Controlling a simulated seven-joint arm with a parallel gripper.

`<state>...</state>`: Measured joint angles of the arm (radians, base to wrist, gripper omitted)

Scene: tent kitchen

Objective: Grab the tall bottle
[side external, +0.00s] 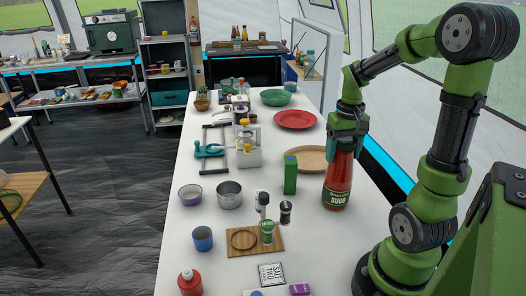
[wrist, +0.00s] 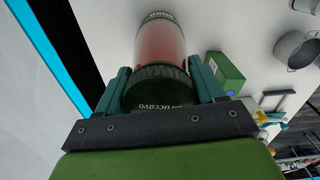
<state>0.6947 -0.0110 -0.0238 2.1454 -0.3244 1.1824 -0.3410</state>
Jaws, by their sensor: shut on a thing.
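The tall bottle (side external: 338,182) is a red sauce bottle with a dark cap and a label reading SUGO. It stands upright on the white table, near its right edge. My gripper (side external: 347,138) comes down on it from above and is shut on its top. In the wrist view, the two fingers of my gripper (wrist: 160,88) sit on either side of the dark cap, and the red body of the bottle (wrist: 160,45) extends beyond it. I cannot tell whether the base of the bottle touches the table.
A green box (side external: 290,176) stands just left of the bottle, with a wooden plate (side external: 308,152) behind. A red plate (side external: 295,119) lies farther back. A dark-topped shaker (side external: 286,212) and a wooden board (side external: 240,252) are in front. The table (side external: 330,240) is bare just in front of the bottle.

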